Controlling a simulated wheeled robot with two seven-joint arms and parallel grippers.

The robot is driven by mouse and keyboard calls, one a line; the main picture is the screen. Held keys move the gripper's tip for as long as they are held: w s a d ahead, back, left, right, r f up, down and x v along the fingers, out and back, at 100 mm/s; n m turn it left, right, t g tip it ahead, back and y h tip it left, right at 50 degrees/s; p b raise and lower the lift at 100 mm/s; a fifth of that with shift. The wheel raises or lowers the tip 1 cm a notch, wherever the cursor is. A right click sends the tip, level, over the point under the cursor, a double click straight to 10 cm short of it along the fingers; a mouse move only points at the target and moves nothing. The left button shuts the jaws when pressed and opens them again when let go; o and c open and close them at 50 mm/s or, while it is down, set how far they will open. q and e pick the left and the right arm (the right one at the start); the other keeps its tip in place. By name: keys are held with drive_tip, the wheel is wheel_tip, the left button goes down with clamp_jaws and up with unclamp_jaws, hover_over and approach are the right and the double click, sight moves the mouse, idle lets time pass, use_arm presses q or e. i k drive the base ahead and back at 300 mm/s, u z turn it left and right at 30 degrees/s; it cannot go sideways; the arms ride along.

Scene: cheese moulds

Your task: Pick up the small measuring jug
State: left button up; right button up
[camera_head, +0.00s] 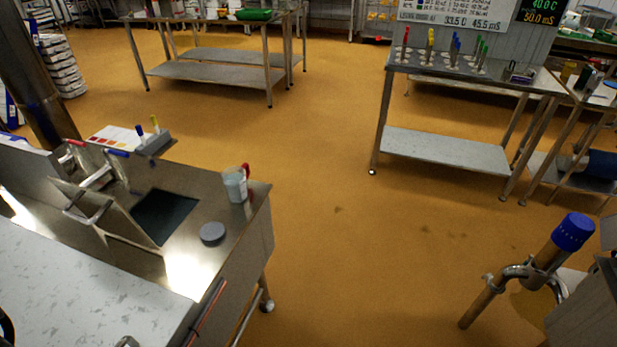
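A small translucent jug (235,186) with a red handle stands upright near the far right corner of the steel counter (258,199) at left. Its handle is on its right side. Neither of my grippers can be made out in the head view, and nothing touches the jug.
A dark square opening (165,216) and a grey round disc (212,233) lie near the jug on the counter. A colour chart (113,137) is behind. A blue-capped pipe (572,233) stands at lower right. The orange floor (325,190) between is clear.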

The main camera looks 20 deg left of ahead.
sight(240, 180)
drive_tip(key=z, duration=0.15)
drive_tip(key=i, duration=1.35)
drive_tip(key=u, duration=1.1)
